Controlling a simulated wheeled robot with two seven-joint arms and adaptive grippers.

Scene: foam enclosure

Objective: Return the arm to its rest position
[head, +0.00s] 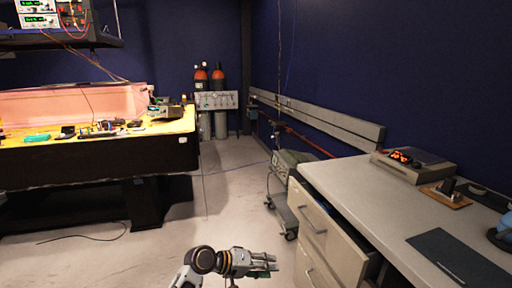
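My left gripper (262,262) shows at the bottom centre of the head view, at the end of a short stretch of my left arm. It is held out over the grey floor, pointing right, to the left of the drawer cabinet. Its fingers are small and dark in this view, and I cannot tell whether they are apart or together. I see no object clearly held in it. My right gripper is not in view.
A grey-topped drawer cabinet (345,190) stands close on the right, its upper drawer seemingly pulled out. A yellow-topped workbench (100,155) with several tools is at the left. Gas cylinders (219,122) stand at the back. Open floor (228,190) lies between.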

